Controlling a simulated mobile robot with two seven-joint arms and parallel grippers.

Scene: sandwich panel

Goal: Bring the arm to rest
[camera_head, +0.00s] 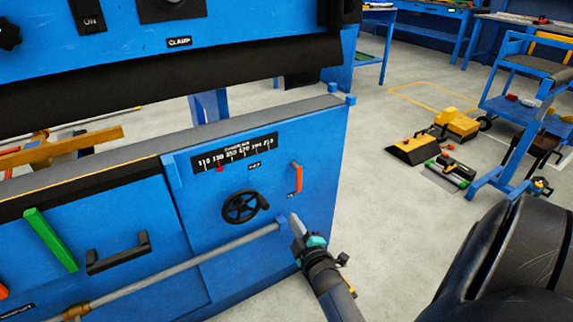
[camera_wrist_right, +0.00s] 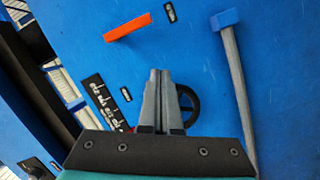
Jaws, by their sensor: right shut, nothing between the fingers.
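My right gripper (camera_head: 296,226) is in front of the blue machine panel (camera_head: 325,160), at the lower right of the handwheel, near the end of the grey rod. In the right wrist view its two fingers (camera_wrist_right: 158,84) are together with nothing between them. The black handwheel (camera_head: 240,207) is partly hidden behind the fingers in the wrist view (camera_wrist_right: 189,104). An orange handle (camera_head: 297,178) is above the gripper; it also shows in the wrist view (camera_wrist_right: 127,27). My left gripper is not in view.
A grey rod (camera_head: 180,267) runs along the panel front. A scale with a red pointer (camera_head: 236,151) sits above the handwheel. A green handle (camera_head: 50,239) and a black handle (camera_head: 118,254) are at left. Open floor (camera_head: 390,190) lies right, with a blue cart (camera_head: 510,110) beyond.

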